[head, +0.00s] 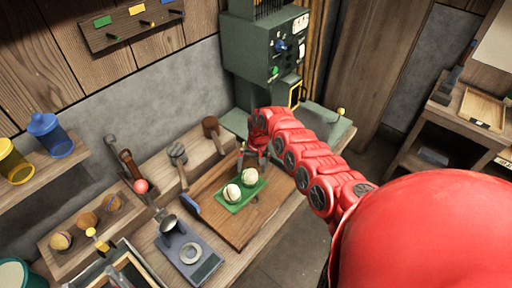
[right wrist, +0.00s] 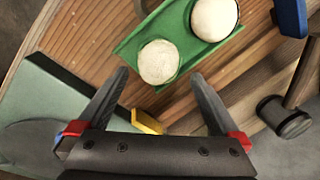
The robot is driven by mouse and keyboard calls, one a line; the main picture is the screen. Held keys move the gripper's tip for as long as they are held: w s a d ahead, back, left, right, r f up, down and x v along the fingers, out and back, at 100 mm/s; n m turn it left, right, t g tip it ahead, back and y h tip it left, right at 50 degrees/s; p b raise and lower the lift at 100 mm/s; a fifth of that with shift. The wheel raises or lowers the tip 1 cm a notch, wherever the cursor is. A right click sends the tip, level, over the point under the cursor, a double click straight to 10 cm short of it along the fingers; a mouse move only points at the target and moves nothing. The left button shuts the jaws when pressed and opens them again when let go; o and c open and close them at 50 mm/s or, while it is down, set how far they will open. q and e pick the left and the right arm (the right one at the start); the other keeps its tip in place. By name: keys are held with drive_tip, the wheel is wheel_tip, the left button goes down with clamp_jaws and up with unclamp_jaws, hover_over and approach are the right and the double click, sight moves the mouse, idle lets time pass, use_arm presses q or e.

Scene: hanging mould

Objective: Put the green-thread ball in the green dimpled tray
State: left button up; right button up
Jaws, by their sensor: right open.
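The green dimpled tray (head: 233,208) lies on a brown wooden board, and it also shows in the right wrist view (right wrist: 184,48). Two pale cream balls sit in it: a front one (head: 232,193) and a back one (head: 250,176). In the right wrist view they show as a nearer ball (right wrist: 159,62) and a farther ball (right wrist: 214,18). I cannot make out any thread colour on them. My right gripper (head: 253,163) is open and empty beside the tray's back end; its fingers (right wrist: 158,76) point toward the nearer ball. My left gripper is not in view.
A wooden rack (head: 75,253) at left holds several brownish balls, one perhaps with coloured thread. A small red ball (head: 140,186), mallets (head: 178,152) and a scale (head: 190,254) stand near the board. A green machine (head: 262,45) stands behind. The board's front part is clear.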

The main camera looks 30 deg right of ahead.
wheel_tip(320, 180, up, 13)
drive_tip(key=s+d+b, duration=0.1)
drive_tip(key=b, duration=0.2)
drive_tip(key=shift+d, duration=0.35)
